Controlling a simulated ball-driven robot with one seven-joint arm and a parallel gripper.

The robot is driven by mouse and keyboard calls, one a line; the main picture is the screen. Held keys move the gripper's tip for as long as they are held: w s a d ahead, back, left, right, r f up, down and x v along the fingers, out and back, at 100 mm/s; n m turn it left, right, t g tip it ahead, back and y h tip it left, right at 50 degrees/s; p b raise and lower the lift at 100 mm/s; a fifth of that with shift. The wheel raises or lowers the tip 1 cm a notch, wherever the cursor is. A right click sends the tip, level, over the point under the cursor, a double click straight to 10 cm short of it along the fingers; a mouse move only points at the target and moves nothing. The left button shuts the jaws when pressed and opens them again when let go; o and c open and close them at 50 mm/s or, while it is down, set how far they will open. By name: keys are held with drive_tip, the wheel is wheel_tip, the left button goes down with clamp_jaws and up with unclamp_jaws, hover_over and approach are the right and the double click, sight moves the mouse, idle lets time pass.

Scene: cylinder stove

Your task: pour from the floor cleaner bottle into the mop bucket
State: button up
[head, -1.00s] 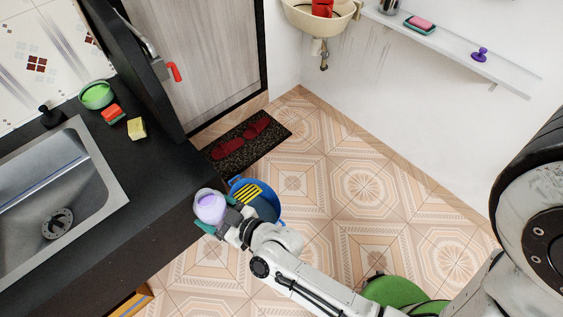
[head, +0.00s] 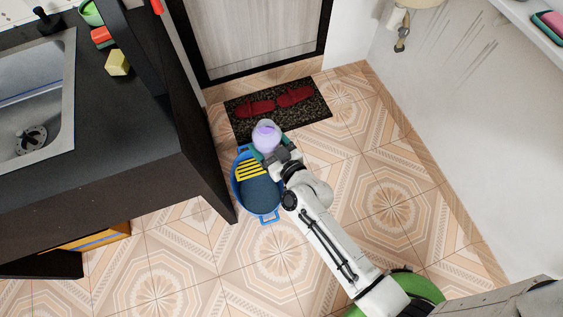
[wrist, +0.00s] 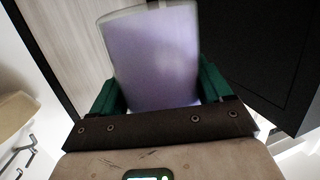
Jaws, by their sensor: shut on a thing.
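My gripper (head: 272,154) is shut on the floor cleaner bottle (head: 265,137), a pale container with purple contents. In the wrist view the bottle (wrist: 155,58) stands between the two green fingers, with its lower part hidden by the gripper body. The blue mop bucket (head: 261,196) is on the floor, with a yellow strainer (head: 250,171) at its far end and dark contents. In the head view my gripper and the bottle overlap the bucket's far right rim from above. The bottle looks roughly upright; its height over the bucket is hard to tell.
A dark counter (head: 120,145) with a sink (head: 40,95) stands left of the bucket, its side close by. A dark mat (head: 312,115) with red slippers (head: 295,96) lies beyond, before the door. Tiled floor to the right is clear.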

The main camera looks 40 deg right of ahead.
drive_tip(key=w+d+f+h+b, duration=0.1)
drive_tip(key=w+d+f+b, duration=0.1)
drive_tip(key=f+b, duration=0.7)
drive_tip(key=w+d+f+m+h+b, duration=0.1)
drive_tip(key=d+f+b, duration=0.3)
drive_tip(key=f+b, duration=0.6)
drive_tip(key=w+d+f+m+h+b, duration=0.1)
drive_tip(key=w+d+f+b, duration=0.1)
drive_tip(key=f+b, duration=0.8)
wheel_tip(320, 180, down, 7)
drive_tip(key=shift+w+d+f, duration=0.1)
drive_tip(key=shift+w+d, duration=0.3)
drive_tip(key=shift+d, duration=0.2)
drive_tip(key=shift+s+r+n+g+p, duration=0.1)
drive_tip(key=shift+r+n+g+p, duration=0.25)
drive_tip(key=shift+p, duration=0.4)
drive_tip(key=shift+d+r+n+h+p, duration=0.1)
drive_tip(key=shift+n+h+p, duration=0.2)
drive_tip(key=shift+p, duration=0.1)
